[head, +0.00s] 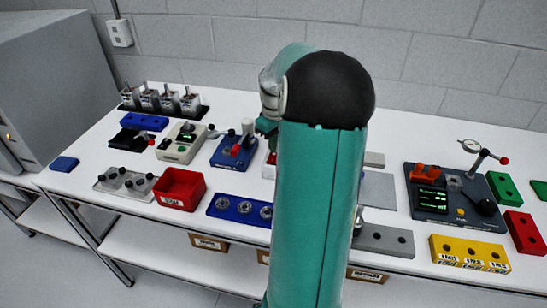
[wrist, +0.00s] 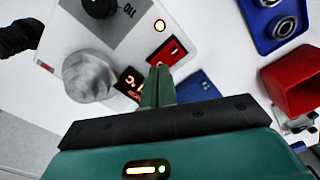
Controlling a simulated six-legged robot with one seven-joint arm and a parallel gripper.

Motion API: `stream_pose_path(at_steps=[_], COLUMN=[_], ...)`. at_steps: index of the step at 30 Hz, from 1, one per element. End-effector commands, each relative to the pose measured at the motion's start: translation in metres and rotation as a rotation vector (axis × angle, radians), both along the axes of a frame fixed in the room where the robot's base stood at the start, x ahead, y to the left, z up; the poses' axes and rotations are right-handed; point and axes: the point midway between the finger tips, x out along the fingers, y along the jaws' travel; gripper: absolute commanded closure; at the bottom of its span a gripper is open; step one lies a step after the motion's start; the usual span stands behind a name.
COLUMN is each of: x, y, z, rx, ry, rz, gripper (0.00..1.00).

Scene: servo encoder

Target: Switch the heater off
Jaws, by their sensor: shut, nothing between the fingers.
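The heater (wrist: 110,45) is a pale unit that fills the upper left of the wrist view. It has a black knob (wrist: 100,6), a grey metal cylinder (wrist: 88,77), an orange-lit display (wrist: 131,83) and a round lit orange indicator (wrist: 160,25). A red rocker switch (wrist: 171,50) sits near its edge. My gripper (wrist: 158,70) is shut and empty, its green fingertips close to the red switch; I cannot tell whether they touch it. In the head view my arm hides the gripper and most of the heater.
A red bin (head: 180,188) and a blue tray with metal rings (head: 240,209) stand at the table's front edge. A blue device with a lever (head: 234,152) is left of my arm. A dark tester (head: 445,203) and a yellow block (head: 469,254) are on the right.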

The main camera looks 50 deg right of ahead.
Motion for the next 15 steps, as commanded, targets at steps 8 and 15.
stream_pose_path(at_steps=[8, 15], x=[0.0002, 0.0002], y=[0.0000, 0.0001], z=[-0.0041, -0.0073], rx=[0.000, 0.000], ry=[0.000, 0.000], rz=[0.000, 0.000], gripper=[1.00, 1.00])
